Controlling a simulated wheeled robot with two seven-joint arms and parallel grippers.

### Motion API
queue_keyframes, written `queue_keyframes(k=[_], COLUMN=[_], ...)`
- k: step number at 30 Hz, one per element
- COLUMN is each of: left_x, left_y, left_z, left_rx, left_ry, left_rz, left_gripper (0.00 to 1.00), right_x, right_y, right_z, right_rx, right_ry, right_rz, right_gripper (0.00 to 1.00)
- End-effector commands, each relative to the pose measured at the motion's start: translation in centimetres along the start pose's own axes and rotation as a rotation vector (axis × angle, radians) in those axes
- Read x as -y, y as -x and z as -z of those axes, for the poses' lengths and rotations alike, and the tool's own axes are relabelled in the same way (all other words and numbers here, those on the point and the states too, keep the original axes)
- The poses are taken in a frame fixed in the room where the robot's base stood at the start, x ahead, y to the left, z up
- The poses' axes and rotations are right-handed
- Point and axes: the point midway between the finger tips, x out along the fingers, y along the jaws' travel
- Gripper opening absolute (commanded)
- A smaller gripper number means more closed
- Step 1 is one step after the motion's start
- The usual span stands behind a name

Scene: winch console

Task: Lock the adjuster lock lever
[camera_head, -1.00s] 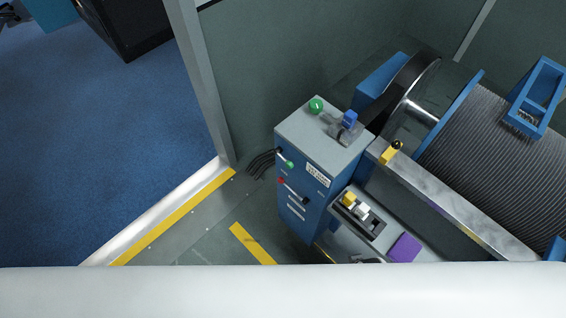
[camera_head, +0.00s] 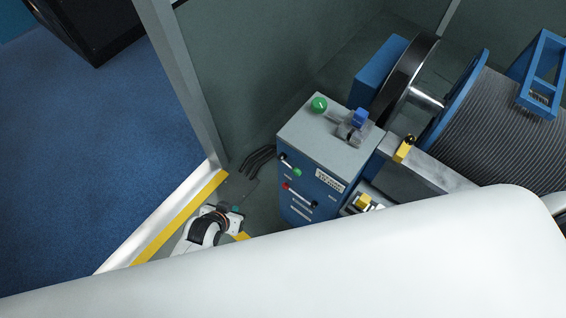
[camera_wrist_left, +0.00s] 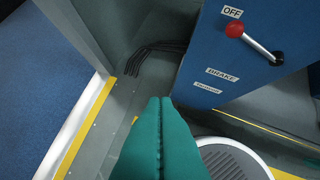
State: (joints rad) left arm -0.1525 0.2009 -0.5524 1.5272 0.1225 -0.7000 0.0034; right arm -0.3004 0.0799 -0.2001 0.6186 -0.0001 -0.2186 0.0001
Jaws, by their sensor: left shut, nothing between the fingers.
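The blue console (camera_head: 325,145) stands in the middle of the head view. Its front has a lever with a green knob (camera_head: 297,172) and below it a lever with red and black ends (camera_head: 300,195). In the left wrist view this lower lever (camera_wrist_left: 255,43) sits by an "OFF" label, with a "BRAKE" label below. No readable label tells me which is the adjuster lock lever. My left gripper (camera_head: 237,209) is low, left of the console front and apart from it. Its teal fingers (camera_wrist_left: 160,100) are shut and empty. My right gripper is out of view.
A green knob (camera_head: 319,104) and a blue handle (camera_head: 359,117) are on the console top. A yellow lever with a black knob (camera_head: 404,149) is on the rail beside the winch drum (camera_head: 500,125). Dark cables (camera_head: 258,160) lie left of the console. A large white shape covers the bottom.

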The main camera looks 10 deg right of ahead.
Motion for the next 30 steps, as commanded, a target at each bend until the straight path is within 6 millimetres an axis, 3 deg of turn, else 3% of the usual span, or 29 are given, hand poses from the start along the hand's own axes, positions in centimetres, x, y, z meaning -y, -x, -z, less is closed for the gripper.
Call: queue_keyframes(k=[1,3,6,10,15,18,30], left_x=[1.2,3.0,5.8,8.9,11.3,11.9,12.1], left_y=[1.6,4.0,7.8,12.5,16.6,17.7,17.9], left_z=[-3.2,-6.6,-10.5,-13.7,-15.4,-15.8,-15.9], left_rx=[0.047,0.097,0.161,0.224,0.273,0.283,0.287], left_ry=[-0.033,-0.073,-0.131,-0.196,-0.251,-0.265,-0.269], left_rz=[0.024,0.062,0.116,0.180,0.234,0.249,0.252], left_gripper=[0.00,0.00,0.00,0.00,0.00,0.00,0.00], right_x=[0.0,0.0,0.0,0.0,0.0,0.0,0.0], right_y=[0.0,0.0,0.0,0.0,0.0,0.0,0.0], right_z=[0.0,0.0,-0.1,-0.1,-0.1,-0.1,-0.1], right_rx=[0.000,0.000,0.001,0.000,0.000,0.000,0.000], right_ry=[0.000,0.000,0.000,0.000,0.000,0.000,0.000], right_rz=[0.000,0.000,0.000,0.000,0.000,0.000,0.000], right_gripper=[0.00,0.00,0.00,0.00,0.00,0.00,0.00])
